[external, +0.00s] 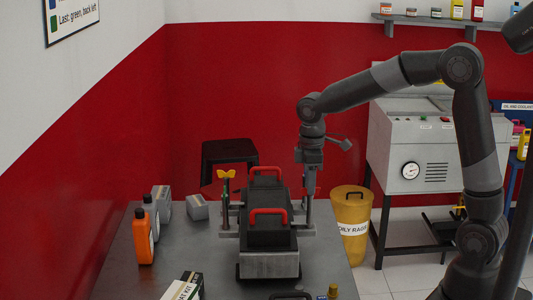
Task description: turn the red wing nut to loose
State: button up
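A grey engine trainer (270,264) with a dark block stands on the workbench. A yellow wing nut (227,176) sits on top of its left post. My gripper (310,190) points down over the right post (309,216), at about the height of that post's top. I cannot make out a red wing nut; my gripper covers the top of the right post, so one there would be hidden. Whether the fingers are open or shut on something is too small to tell.
Two red handles, front (268,211) and rear (266,169), rise from the trainer's block beside my gripper. A yellow bin (351,214) stands to the right.

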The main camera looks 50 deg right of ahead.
jog(key=shift+f, duration=0.5)
grip_shut()
